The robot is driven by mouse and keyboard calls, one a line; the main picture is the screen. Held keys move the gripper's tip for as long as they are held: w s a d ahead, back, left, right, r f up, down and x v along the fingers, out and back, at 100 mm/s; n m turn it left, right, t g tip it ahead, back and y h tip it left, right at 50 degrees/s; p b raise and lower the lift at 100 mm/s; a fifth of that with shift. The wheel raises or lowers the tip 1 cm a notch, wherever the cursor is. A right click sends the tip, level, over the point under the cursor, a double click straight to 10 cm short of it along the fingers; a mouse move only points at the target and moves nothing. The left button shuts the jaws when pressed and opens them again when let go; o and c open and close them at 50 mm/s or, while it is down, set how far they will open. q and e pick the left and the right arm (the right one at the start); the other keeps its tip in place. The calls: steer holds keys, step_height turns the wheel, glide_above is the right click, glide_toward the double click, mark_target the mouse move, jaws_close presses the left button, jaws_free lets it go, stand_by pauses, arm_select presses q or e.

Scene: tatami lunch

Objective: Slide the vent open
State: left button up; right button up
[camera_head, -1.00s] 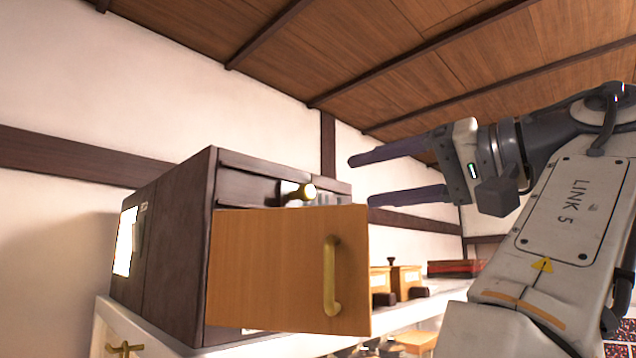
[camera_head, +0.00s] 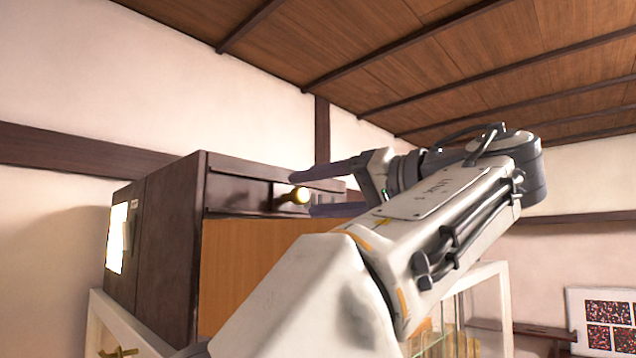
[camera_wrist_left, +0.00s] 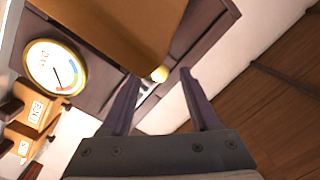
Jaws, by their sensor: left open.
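The vent is a dark slide panel (camera_head: 238,193) in the upper front of the dark wooden cabinet (camera_head: 170,255). A round brass knob (camera_head: 301,195) sits at its right part. My left gripper (camera_head: 303,190) is open at the knob, one finger above it and the other partly hidden behind it. In the left wrist view the knob (camera_wrist_left: 160,73) shows between the two open fingertips, and I cannot tell whether they touch it. My right gripper is not in view.
An open light-wood door (camera_head: 245,265) stands below the vent, partly hidden by my arm. The wrist view shows this door (camera_wrist_left: 125,25) close above the fingers, a round dial (camera_wrist_left: 55,67) and small wooden boxes (camera_wrist_left: 36,108). A white shelf unit (camera_head: 480,290) stands right.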

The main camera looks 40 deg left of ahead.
arm_select(q)
steer(key=shift+a, duration=0.8)
jaws_close()
stand_by(0.9)
